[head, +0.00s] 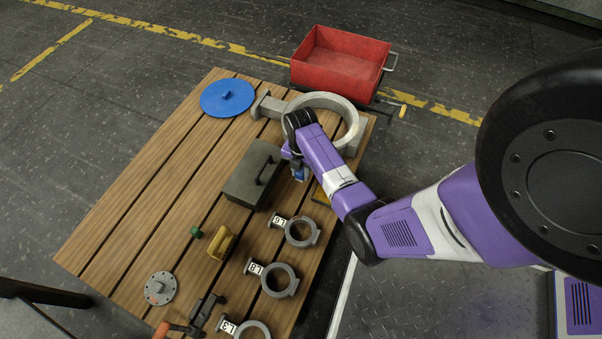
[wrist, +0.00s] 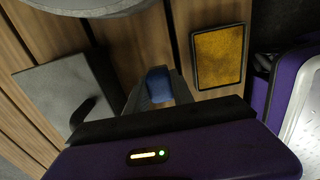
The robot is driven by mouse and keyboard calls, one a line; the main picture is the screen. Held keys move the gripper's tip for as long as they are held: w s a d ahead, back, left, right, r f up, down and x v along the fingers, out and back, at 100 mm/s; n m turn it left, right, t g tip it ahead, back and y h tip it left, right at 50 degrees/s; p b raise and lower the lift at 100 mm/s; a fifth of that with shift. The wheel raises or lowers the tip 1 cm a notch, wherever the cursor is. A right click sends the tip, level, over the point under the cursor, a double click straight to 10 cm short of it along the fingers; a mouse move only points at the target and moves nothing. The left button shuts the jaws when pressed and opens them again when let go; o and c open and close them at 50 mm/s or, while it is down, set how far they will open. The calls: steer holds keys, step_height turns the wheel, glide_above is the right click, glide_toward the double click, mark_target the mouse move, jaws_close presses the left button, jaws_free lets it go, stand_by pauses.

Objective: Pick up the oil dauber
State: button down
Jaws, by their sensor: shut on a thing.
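My gripper (wrist: 158,98) is shut on a small blue piece (wrist: 158,80), which I take to be the oil dauber. Its rounded blue end shows between the two fingers in the wrist view; the rest is hidden by the gripper. In the head view my gripper (head: 298,173) points down over the right part of the slatted table, between the grey box and the yellow pad, with a bit of blue showing. I cannot tell whether the dauber touches the table.
A grey lidded box (head: 245,178) stands left of my gripper. A large ring casting (head: 350,112) lies behind; a yellow pad (wrist: 219,57) lies right. Several tagged ring castings (head: 317,231) line the front right. A red bin (head: 340,62) stands beyond the table (head: 130,215).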

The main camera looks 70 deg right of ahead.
step_height(320, 180, up, 17)
steer(key=p, duration=0.7)
steer(key=shift+f, duration=0.1)
